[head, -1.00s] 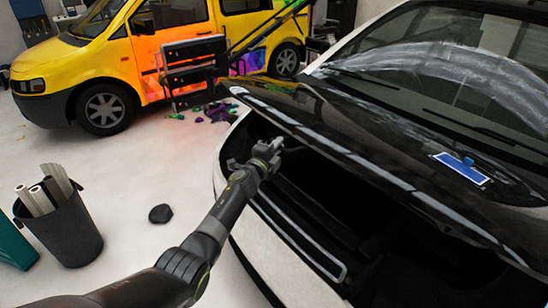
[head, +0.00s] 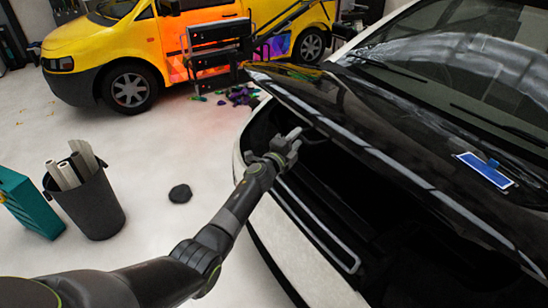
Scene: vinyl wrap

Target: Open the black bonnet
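The black bonnet (head: 400,150) of the white car (head: 290,250) is partly raised, with a dark gap beneath its front edge. My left gripper (head: 289,140) is at the far front corner of this gap, just below the bonnet's edge. I cannot tell whether it touches the bonnet. Its fingers are small and seen from behind, so whether they are open or shut is unclear. My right gripper is not in view.
A bin of rolls (head: 88,200) and a teal box (head: 30,205) stand at the left. A dark lump (head: 180,193) lies on the floor. A yellow van (head: 130,60) stands behind.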

